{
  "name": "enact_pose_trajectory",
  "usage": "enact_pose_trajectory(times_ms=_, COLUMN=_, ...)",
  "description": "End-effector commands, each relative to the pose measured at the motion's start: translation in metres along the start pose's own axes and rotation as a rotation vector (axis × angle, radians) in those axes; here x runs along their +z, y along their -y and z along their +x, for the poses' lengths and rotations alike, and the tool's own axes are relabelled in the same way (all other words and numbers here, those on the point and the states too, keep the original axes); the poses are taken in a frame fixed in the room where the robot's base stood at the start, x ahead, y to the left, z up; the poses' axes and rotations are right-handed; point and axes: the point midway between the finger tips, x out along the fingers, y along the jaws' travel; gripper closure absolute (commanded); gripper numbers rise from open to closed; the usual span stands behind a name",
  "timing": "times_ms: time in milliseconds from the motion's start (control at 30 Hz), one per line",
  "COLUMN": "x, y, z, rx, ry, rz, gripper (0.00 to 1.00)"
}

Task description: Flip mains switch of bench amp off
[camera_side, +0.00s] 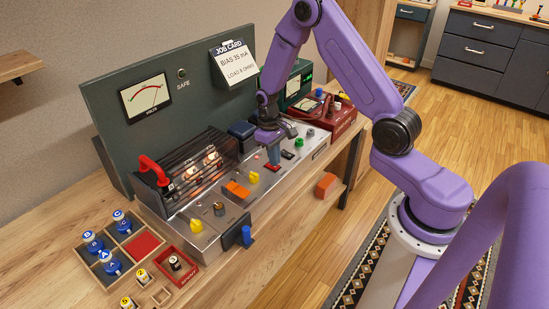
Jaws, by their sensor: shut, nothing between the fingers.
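The bench amp (262,192) is a long metal chassis with a sloping front panel on the wooden bench. Its glowing tubes (212,157) sit behind a dark cage at the left end. My gripper (274,161) is shut and empty, pointing down over the right half of the panel. Its tip is just above or touching a small red rocker switch (271,169); I cannot tell which. A black switch (287,155) and a green knob (298,142) are to the right of it. Labels are too small to read, so which one is the mains switch, and its position, are unclear.
A grey-green back panel holds a meter (145,98) and a job card (234,62). A red device (326,112) stands right of the amp. A tray of blue-topped tubes (112,262) is at front left.

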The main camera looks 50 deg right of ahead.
Motion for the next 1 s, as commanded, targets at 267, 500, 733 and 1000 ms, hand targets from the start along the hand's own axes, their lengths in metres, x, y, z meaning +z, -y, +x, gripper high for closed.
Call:
enact_pose_trajectory(times_ms=267, x=0.000, y=0.000, z=0.006, rx=0.000, ry=-0.001, rz=0.001, gripper=1.00)
enact_pose_trajectory(times_ms=500, x=0.000, y=0.000, z=0.006, rx=0.000, ry=-0.004, rz=0.001, gripper=1.00)
enact_pose_trajectory(times_ms=733, x=0.002, y=0.000, z=0.011, rx=-0.003, ry=-0.083, rz=-0.001, gripper=1.00)
enact_pose_trajectory(times_ms=1000, x=0.006, y=0.000, z=0.018, rx=0.000, ry=-0.195, rz=0.000, gripper=1.00)
